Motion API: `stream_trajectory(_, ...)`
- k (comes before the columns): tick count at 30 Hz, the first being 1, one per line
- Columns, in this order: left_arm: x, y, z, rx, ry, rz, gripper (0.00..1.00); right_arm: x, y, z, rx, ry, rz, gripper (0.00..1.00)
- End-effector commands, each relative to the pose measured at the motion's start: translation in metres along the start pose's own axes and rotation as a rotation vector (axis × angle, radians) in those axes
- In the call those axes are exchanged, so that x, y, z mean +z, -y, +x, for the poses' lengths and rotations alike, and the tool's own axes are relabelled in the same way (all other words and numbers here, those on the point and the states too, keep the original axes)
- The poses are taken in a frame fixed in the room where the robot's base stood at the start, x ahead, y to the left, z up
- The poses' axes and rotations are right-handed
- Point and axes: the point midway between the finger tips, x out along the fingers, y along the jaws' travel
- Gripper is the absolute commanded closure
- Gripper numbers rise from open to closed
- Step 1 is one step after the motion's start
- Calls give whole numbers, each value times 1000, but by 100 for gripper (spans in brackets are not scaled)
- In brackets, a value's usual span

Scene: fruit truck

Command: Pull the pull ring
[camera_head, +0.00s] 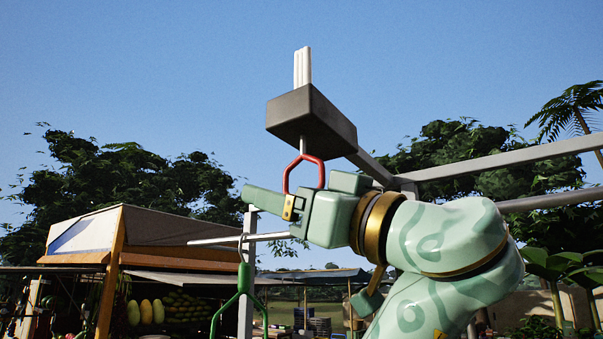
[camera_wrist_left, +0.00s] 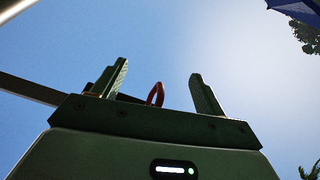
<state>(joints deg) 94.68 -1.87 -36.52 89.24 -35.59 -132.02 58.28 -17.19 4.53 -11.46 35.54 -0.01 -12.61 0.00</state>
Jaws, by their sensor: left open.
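The red pull ring (camera_head: 321,172) hangs under a dark box (camera_head: 311,118) near the top middle of the head view. My left gripper (camera_head: 302,190) is at the ring's lower part, its body covering the ring's bottom. The left wrist view shows the gripper (camera_wrist_left: 158,72) open, with its two fingers wide apart. The red ring (camera_wrist_left: 160,95) shows between them, its lower end hidden behind the gripper's edge. I cannot tell whether any finger touches it. My right gripper is not in view.
Metal bars (camera_head: 500,160) run from the box to the right. A green hanging handle (camera_head: 245,277) and a pale post are below left of the gripper. A fruit stall (camera_head: 160,240) stands at left. Open sky surrounds the box above.

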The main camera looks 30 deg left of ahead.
Motion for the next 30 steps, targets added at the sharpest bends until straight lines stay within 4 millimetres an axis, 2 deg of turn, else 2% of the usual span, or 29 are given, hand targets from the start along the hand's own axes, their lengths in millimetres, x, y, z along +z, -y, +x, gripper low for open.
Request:
stream_trajectory(21,1,0,-64,2,0,2,27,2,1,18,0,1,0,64)
stream_trajectory(30,0,0,-70,1,0,1,27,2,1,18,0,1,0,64)
